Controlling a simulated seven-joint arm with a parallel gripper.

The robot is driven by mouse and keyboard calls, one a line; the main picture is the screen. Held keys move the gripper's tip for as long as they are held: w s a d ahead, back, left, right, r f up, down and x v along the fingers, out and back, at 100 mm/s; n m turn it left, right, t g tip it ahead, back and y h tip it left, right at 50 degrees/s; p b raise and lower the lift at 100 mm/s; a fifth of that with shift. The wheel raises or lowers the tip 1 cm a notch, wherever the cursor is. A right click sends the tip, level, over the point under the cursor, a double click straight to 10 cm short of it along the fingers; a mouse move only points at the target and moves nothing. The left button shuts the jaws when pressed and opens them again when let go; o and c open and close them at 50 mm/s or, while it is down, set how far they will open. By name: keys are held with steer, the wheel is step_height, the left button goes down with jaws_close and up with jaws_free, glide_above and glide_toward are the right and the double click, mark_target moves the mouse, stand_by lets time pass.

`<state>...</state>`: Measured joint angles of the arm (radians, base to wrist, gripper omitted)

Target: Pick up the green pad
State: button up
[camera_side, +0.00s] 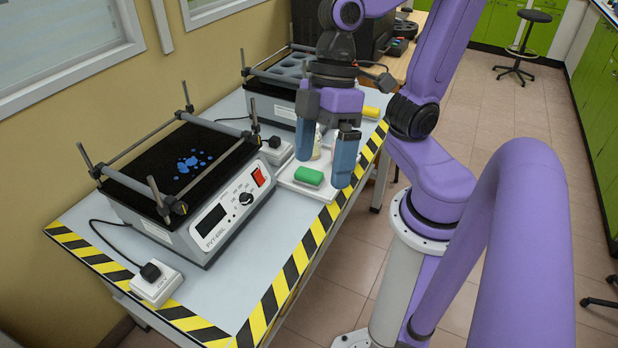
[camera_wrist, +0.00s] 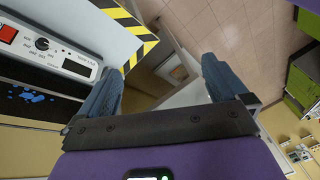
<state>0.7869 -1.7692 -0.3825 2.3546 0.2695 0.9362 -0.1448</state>
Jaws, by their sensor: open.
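The green pad (camera_side: 308,177) is a small block lying on a white tray (camera_side: 288,181) on the table in the side view. My gripper (camera_side: 322,171) is open, with its two blue fingers pointing down near the pad. The left finger shows above and behind the pad, and the right finger just to its right. I cannot tell the exact height of the fingertips over the tray. In the wrist view both fingers of my gripper (camera_wrist: 158,72) are spread with nothing held between them. The pad does not show in the wrist view.
A shaker (camera_side: 190,190) with a black, blue-spotted top and raised rods stands left of the tray. A second shaker (camera_side: 275,90) stands behind. A pale bottle (camera_side: 317,148) shows between the fingers. A yellow item (camera_side: 371,111) lies farther back. Striped tape (camera_side: 285,285) marks the table edge.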

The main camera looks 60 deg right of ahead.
steer(key=w+a+r+m+t+y, duration=0.3)
steer(key=w+r+m+t, duration=0.1)
steer(key=w, duration=0.6)
steer(key=w+a+r+m+t+y, duration=0.2)
steer(key=w+r+m+t, duration=0.2)
steer(key=w, duration=0.6)
steer(key=w+d+r+m+t+h, duration=0.1)
steer(key=w+d+m+t+h, duration=0.4)
steer(key=w+d+m+h, duration=0.6)
steer(key=m+g+h, duration=0.2)
steer(key=m+g, duration=0.8)
steer(key=g, duration=0.2)
glide_above(309, 173)
steer(key=a, duration=0.2)
step_height(309, 173, down, 39)
steer(key=shift+w+f, duration=0.15)
steer(key=shift+x, duration=2.8)
